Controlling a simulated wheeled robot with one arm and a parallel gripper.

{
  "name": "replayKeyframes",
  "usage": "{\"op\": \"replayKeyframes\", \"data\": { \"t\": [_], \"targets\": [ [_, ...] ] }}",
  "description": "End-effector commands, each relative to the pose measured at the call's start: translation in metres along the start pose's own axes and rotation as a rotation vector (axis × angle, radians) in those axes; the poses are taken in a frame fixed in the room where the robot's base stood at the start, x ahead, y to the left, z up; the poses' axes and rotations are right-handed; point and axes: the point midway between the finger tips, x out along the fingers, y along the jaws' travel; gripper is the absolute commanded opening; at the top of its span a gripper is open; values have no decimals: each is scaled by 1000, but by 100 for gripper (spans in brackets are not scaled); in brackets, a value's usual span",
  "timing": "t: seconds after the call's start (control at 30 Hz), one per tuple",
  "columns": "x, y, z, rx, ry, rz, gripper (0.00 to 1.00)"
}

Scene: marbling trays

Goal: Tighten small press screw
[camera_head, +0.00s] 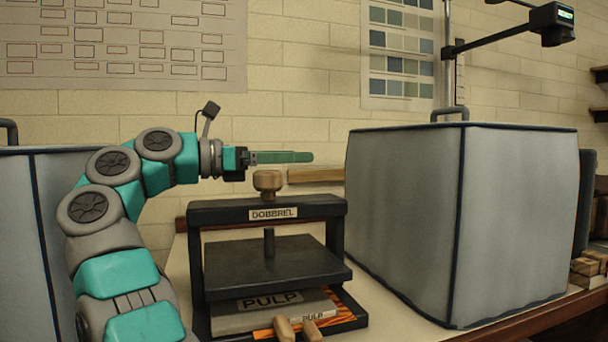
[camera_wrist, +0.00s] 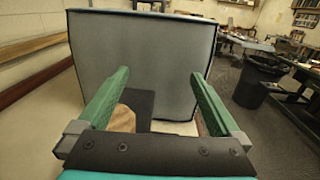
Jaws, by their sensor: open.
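A small black press (camera_head: 270,212) labelled DOBEREL stands on the bench in the head view. Its wooden screw knob (camera_head: 267,182) sits on top, with the dark screw shaft (camera_head: 269,242) running down to the pressing plate (camera_head: 275,262). A grey block labelled PULP (camera_head: 240,318) lies under the plate. My gripper (camera_head: 312,157) is level above the press, its green fingers pointing right past the knob. In the wrist view my gripper (camera_wrist: 160,92) is open, with the wooden knob (camera_wrist: 123,119) partly visible low between the fingers, nearer the left one.
A large grey covered box (camera_head: 400,220) stands just right of the press, and another covered box (camera_head: 30,240) is at the left. Wooden handles (camera_head: 284,328) lie at the press's front. The wrist view shows a black bin (camera_wrist: 258,80) on the floor.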

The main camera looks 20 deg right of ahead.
Motion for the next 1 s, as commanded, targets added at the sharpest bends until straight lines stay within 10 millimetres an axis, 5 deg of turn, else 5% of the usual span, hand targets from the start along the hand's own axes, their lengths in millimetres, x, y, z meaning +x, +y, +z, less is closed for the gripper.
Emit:
{"op": "replayKeyframes", "data": {
  "t": [0.3, 0.5, 1.0],
  "targets": [
    [-5, -67, 0, 6, 3, 0, 100],
    [-8, -94, 7, 2, 0, 1, 100],
    [-9, -105, 11, -2, -3, 0, 100]
  ]
}}
